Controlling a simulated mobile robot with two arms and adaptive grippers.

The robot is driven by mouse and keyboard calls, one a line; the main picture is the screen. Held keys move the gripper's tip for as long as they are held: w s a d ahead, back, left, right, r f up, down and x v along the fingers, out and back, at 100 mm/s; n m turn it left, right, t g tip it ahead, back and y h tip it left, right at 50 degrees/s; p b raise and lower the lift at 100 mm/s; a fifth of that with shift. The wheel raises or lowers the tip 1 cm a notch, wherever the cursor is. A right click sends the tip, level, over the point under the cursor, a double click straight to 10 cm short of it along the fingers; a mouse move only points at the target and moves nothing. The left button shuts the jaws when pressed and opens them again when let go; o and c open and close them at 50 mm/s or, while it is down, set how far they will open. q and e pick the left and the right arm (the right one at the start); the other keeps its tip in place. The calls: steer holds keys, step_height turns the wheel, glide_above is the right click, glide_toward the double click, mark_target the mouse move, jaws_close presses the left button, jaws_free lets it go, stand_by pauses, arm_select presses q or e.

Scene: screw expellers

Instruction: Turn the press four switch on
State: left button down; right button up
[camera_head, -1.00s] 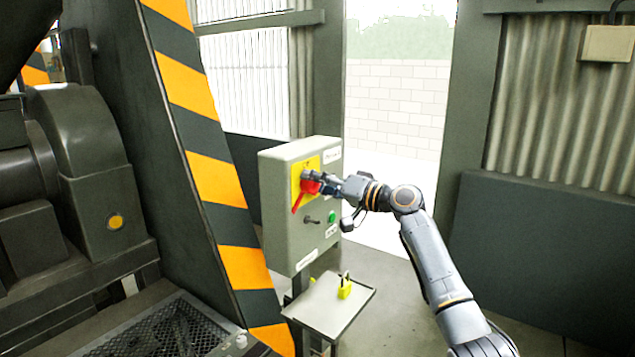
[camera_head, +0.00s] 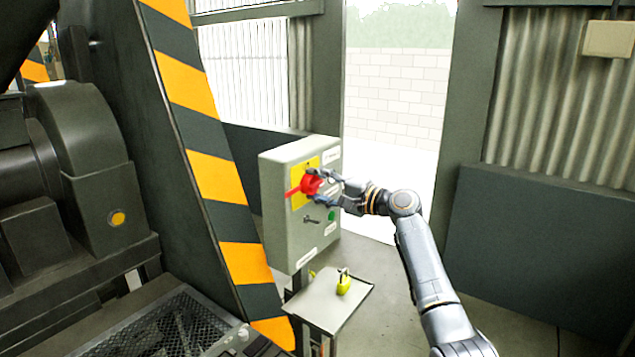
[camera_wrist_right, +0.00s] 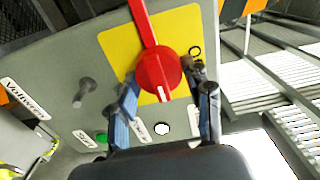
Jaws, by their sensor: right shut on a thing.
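A grey control box (camera_head: 283,225) stands on a post, with a yellow plate (camera_head: 299,170) on its front. A red rotary switch (camera_head: 309,185) sits on that plate, its handle pointing left in the head view. My right gripper (camera_head: 325,186) is at the switch. In the right wrist view, the red switch (camera_wrist_right: 158,76) has its handle pointing up, and the two fingers of my right gripper (camera_wrist_right: 165,92) are on either side of its round knob, shut on it. My left gripper is not in view.
Below the red switch are a dark lever (camera_head: 318,219) and a green button (camera_head: 332,216). A small tray (camera_head: 318,311) under the box carries a yellow padlock (camera_head: 343,286). A striped orange-and-black post (camera_head: 217,178) stands left of the box. An open doorway lies behind.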

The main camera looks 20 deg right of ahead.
steer(key=shift+m, duration=0.3)
steer(key=o, duration=1.1)
steer(key=shift+o, duration=0.2)
steer(key=shift+d, duration=0.1)
steer(key=v, duration=1.2)
steer(key=shift+w, duration=0.1)
